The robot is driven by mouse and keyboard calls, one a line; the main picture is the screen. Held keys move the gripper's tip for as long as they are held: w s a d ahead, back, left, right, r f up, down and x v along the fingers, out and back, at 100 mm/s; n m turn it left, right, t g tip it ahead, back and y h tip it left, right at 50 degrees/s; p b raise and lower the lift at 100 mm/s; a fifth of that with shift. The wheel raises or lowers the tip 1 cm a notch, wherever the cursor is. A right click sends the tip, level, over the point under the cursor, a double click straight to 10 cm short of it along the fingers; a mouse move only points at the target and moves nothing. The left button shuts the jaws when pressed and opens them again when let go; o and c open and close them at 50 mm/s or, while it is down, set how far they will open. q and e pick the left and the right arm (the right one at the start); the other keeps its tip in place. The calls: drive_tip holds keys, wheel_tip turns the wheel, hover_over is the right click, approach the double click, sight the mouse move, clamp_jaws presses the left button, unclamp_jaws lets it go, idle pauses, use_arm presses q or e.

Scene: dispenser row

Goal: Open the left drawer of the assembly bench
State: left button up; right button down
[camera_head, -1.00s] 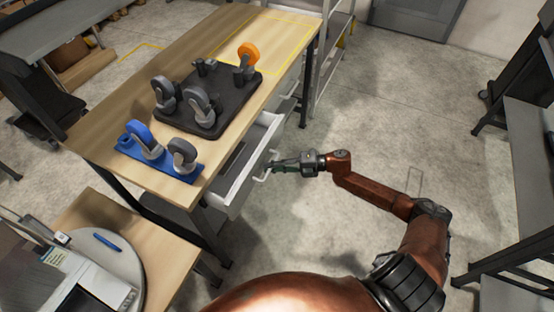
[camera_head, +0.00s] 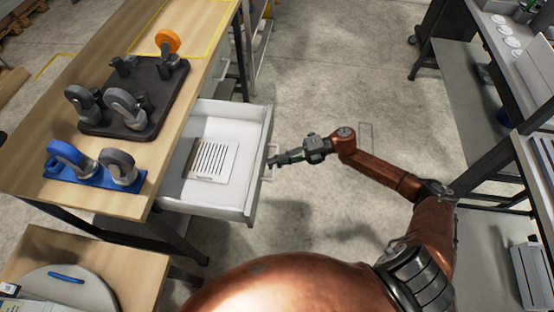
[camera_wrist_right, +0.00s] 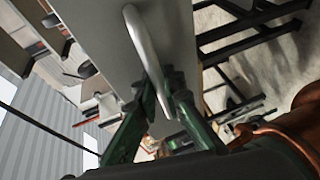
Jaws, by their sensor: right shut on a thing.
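The assembly bench (camera_head: 55,110) has a wooden top and stands at the left in the head view. Its left drawer (camera_head: 240,200) is white and pulled well out, and a slotted white plate (camera_head: 211,160) lies inside. My right gripper (camera_head: 272,161) is at the drawer's front. It is shut on the pale bar handle (camera_head: 271,172). In the right wrist view the green fingers (camera_wrist_right: 160,92) are on either side of the handle (camera_wrist_right: 140,45), in front of the grey drawer front (camera_wrist_right: 95,30). My left gripper is not in view.
On the bench top are a dark tray (camera_head: 112,132) with casters, a blue fixture (camera_head: 60,172) with two wheels and an orange wheel (camera_head: 167,41). A smaller wooden table (camera_head: 110,265) stands at lower left. Dark-framed benches (camera_head: 480,155) stand at right. The floor (camera_head: 340,90) between is clear.

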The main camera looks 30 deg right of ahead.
drive_tip(key=shift+s+d, duration=0.15)
drive_tip(key=shift+s, duration=0.05)
drive_tip(key=c, duration=2)
unclamp_jaws()
drive_tip(key=v, duration=1.2)
drive_tip(key=shift+w+d, duration=0.1)
